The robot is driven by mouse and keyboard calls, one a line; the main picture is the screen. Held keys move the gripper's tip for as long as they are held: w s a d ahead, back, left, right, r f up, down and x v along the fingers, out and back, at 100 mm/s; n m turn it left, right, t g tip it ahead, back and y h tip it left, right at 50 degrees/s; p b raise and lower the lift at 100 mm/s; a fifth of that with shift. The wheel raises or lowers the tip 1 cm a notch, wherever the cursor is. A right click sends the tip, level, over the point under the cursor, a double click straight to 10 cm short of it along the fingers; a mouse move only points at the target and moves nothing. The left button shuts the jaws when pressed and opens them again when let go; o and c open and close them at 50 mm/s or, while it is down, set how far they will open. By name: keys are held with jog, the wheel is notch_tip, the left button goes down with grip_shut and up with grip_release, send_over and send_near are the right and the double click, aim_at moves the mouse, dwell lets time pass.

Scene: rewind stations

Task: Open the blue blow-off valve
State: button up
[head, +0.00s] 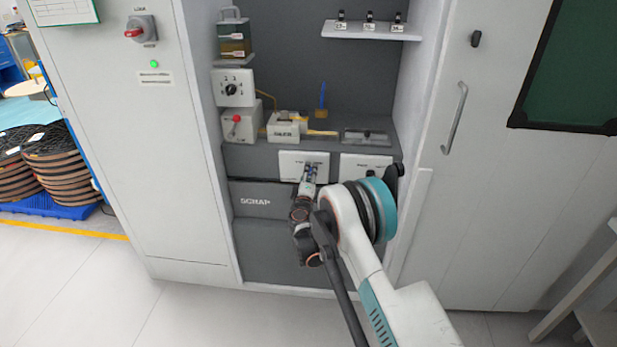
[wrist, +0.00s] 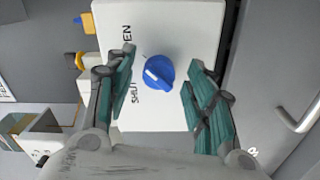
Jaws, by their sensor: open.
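The blue blow-off valve is a round blue knob (wrist: 160,72) on a white panel (wrist: 172,22), marked OPEN and SHUT, in the wrist view. The white mark on the knob lies on its left side, nearer the word SHUT. My gripper (wrist: 161,62) is open, with one finger on each side of the knob and visible gaps to it. Nothing is held. In the head view my gripper (head: 309,176) is in front of the left white panel (head: 290,162) and hides most of the knob.
A second white panel (head: 352,163) is just right, partly behind my arm. Above are a shelf with a splicing block (head: 284,127) and a clear tray (head: 366,137). A SCRAP bin (head: 254,201) is lower left. The cabinet door handle (head: 455,117) stands out at right.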

jog(key=s, duration=1.2)
jog(key=shift+a, duration=0.25)
jog(key=s+d+r+m+g+h, duration=0.2)
jog(key=d+r+m, duration=0.1)
jog(key=d+r, duration=0.6)
jog(key=s+d+r+m+g+h, duration=0.15)
jog(key=d+r+m, duration=0.25)
jog(key=d+r, duration=0.55)
jog(key=s+d+r+m+g, duration=0.2)
jog(key=s+d+r, duration=0.2)
jog(key=s, duration=0.2)
jog(key=s+d+r+m+g, duration=0.1)
jog(key=s+d+r+g, duration=0.1)
jog(key=s+d+r, duration=0.3)
jog(key=s+f+m+g+y, duration=0.1)
jog(key=s+f+m+y, duration=0.1)
jog(key=s, duration=1.3)
jog(key=s+f+m+g+y, duration=0.2)
jog(key=s, duration=1.3)
jog(key=shift+s+a+m, duration=0.15)
jog(key=shift+a+m, duration=0.05)
jog(key=shift+m, duration=0.2)
